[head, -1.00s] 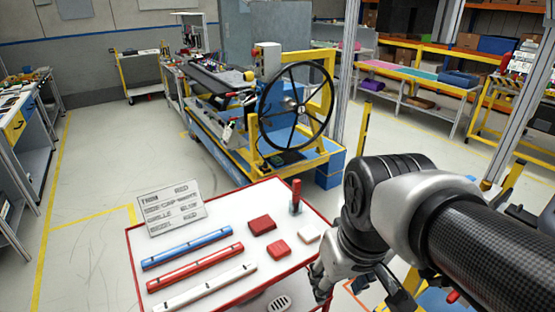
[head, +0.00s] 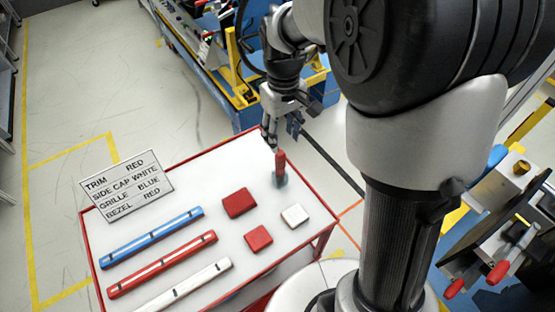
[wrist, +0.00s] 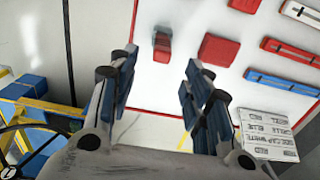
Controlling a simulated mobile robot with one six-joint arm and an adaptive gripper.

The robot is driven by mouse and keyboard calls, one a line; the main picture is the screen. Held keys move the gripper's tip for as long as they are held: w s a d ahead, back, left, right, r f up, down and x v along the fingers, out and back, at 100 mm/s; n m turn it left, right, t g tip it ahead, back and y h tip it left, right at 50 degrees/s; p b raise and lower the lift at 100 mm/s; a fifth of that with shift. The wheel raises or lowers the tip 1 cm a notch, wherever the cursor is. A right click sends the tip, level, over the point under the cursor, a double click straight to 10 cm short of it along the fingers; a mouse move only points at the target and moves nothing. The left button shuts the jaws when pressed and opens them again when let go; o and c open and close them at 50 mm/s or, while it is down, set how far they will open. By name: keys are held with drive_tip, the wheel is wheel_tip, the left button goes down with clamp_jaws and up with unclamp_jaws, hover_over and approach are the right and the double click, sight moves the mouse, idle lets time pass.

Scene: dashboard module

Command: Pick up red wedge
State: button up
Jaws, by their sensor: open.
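A narrow upright red piece, which looks like the red wedge (head: 281,161), stands in a small grey holder (head: 280,180) near the table's far right edge. In the wrist view the red wedge (wrist: 161,41) is seen from above, ahead of the gap between my fingers. My gripper (head: 284,132) is open and empty, above and just behind the wedge, by the table's far edge. In the wrist view my gripper (wrist: 162,66) shows its two blue-padded fingers spread apart. It appears not to touch the wedge.
Two red blocks (head: 239,203) (head: 258,238) and a white block (head: 295,215) lie nearby on the red-edged white table (head: 215,165). Blue (head: 152,238), red (head: 162,264) and white (head: 190,285) bars lie left. A sign (head: 126,187) stands at the left edge. A blue-yellow machine (head: 245,85) stands behind.

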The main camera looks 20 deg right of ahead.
sight(282, 152)
wheel_tip(282, 152, down, 7)
drive_tip(key=shift+w+f+b, duration=0.1)
drive_tip(key=shift+w+b, duration=0.05)
drive_tip(key=shift+b, duration=0.85)
drive_tip(key=f+b, duration=0.2)
drive_tip(key=f, duration=0.3)
drive_tip(key=shift+a, duration=0.2)
drive_tip(key=shift+c, duration=0.2)
clamp_jaws()
